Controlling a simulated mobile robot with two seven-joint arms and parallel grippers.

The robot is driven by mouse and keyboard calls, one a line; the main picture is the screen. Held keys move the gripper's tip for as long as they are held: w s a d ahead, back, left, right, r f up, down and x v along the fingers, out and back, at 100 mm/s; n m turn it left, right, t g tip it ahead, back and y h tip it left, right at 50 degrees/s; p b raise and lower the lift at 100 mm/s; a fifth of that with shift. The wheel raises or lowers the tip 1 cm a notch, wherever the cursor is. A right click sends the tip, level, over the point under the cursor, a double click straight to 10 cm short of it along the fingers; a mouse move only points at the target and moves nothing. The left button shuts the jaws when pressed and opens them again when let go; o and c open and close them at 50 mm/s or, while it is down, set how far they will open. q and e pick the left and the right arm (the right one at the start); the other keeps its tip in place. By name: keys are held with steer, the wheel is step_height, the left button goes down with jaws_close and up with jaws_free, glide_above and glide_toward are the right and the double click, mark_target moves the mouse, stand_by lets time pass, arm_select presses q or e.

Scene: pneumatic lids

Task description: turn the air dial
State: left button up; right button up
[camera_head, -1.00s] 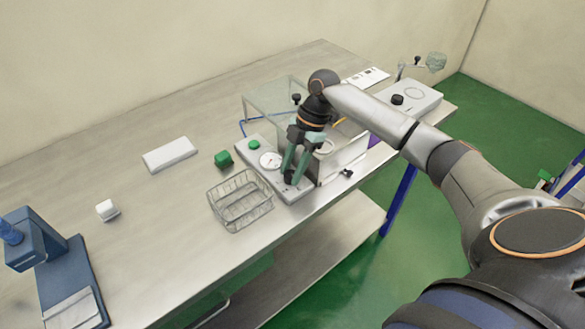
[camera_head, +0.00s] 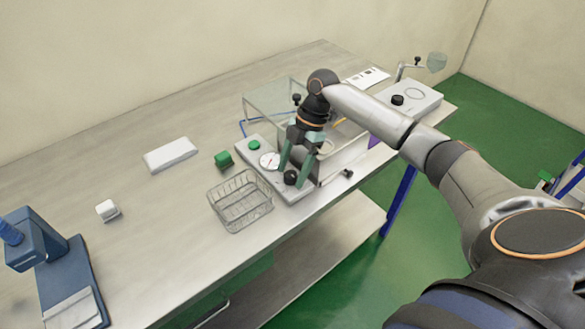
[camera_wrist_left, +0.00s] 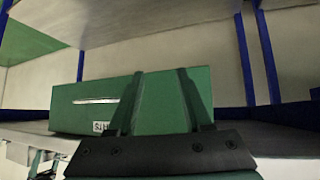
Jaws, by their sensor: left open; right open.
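The air dial appears to be the black knob (camera_head: 290,177) on the front of a light grey panel (camera_head: 310,188) at the table's front edge. My right gripper (camera_head: 291,174) points down over it, its green fingers open on either side of the knob; I cannot tell whether they touch it. A round white gauge (camera_head: 269,161) with a red needle and a green button (camera_head: 253,145) sit on the same panel, left of the fingers. My left gripper (camera_wrist_left: 160,73) shows in the left wrist view, open and empty, in front of a green box (camera_wrist_left: 85,106).
A wire basket (camera_head: 240,212) stands just left of the panel. A clear box (camera_head: 270,97) stands behind the gripper. A green block (camera_head: 223,159), a white block (camera_head: 171,154) and a blue device (camera_head: 60,260) are farther left.

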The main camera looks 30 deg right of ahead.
steer(key=shift+r, duration=0.1)
steer(key=b+v, duration=0.1)
steer(key=v, duration=1.1)
steer(key=shift+r, duration=0.2)
